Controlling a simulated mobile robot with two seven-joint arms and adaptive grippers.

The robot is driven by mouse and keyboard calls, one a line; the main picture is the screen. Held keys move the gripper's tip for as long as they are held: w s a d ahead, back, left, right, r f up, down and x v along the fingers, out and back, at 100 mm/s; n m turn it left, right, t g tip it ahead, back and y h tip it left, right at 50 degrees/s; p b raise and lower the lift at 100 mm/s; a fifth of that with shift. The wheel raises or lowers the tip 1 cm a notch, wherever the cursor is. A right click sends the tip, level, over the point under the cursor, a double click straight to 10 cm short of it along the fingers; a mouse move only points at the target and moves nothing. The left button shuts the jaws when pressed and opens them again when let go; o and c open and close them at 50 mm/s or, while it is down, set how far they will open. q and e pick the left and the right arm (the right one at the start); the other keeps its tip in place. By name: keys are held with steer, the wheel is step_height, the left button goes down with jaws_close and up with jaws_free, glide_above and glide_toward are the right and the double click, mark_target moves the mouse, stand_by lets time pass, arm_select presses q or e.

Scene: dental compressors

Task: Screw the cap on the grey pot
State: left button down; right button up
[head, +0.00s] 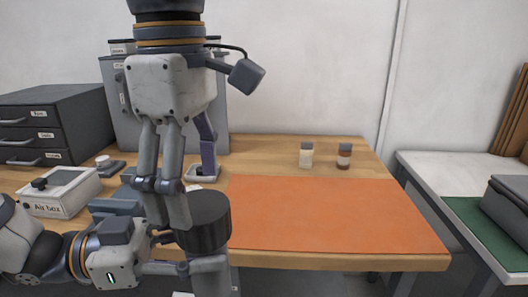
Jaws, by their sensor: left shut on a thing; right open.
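A dark ribbed cap (208,217) is upright at the near left edge of the orange mat. A light grey shape directly below it looks like the grey pot (211,282), mostly hidden; I cannot tell whether the cap is threaded on. My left gripper (192,262) comes in low from the left, shut on the pot just below the cap. My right gripper (168,222) points down from above, open. Its fingertips are by the cap's left side and partly cover it; contact is unclear.
The orange mat (320,215) is clear on the wooden bench. Two small jars (306,155) (344,155) stand behind it. An air box (60,192) and a drawer cabinet (42,125) are at left. A white side table (430,175) is at right.

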mark_target(200, 205)
step_height(200, 205, up, 2)
steer(key=n, duration=0.5)
steer(key=shift+w+d, duration=0.1)
steer(key=shift+w+d+r+n, duration=0.2)
steer(key=shift+r+n, duration=0.1)
steer(key=shift+n, duration=0.3)
steer(key=shift+a+f, duration=0.1)
step_height(200, 205, down, 8)
steer(key=shift+r, duration=0.1)
